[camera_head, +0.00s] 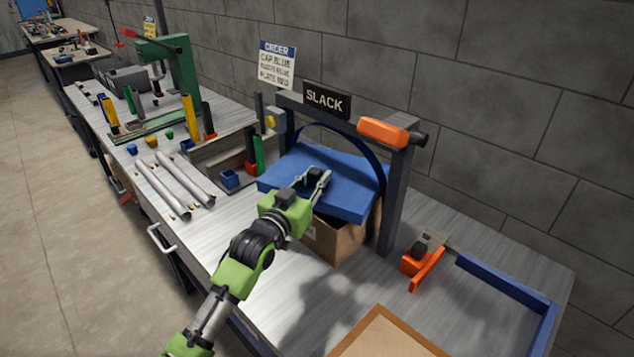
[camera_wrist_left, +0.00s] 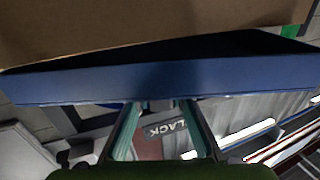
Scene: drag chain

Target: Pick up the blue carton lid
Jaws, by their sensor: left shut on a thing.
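The blue carton lid (camera_head: 345,190) is over the top of a brown cardboard carton (camera_head: 340,238), under the dark frame marked SLACK. My left gripper (camera_head: 318,181) reaches over the near side of the lid and is shut on it. In the left wrist view the lid's blue side (camera_wrist_left: 160,80) crosses the picture, with the brown carton (camera_wrist_left: 140,25) beyond it. The gripper's fingers (camera_wrist_left: 160,122) meet the lid's edge there. I cannot tell whether the lid still touches the carton. My right gripper is not in view.
The dark frame's upright (camera_head: 397,195) stands close to the lid's right. An orange tool (camera_head: 425,262) lies on the bench to the right. Silver tubes (camera_head: 175,183) and a small blue bin (camera_head: 231,179) are at the left. A brown-edged tray (camera_head: 383,312) is at the front.

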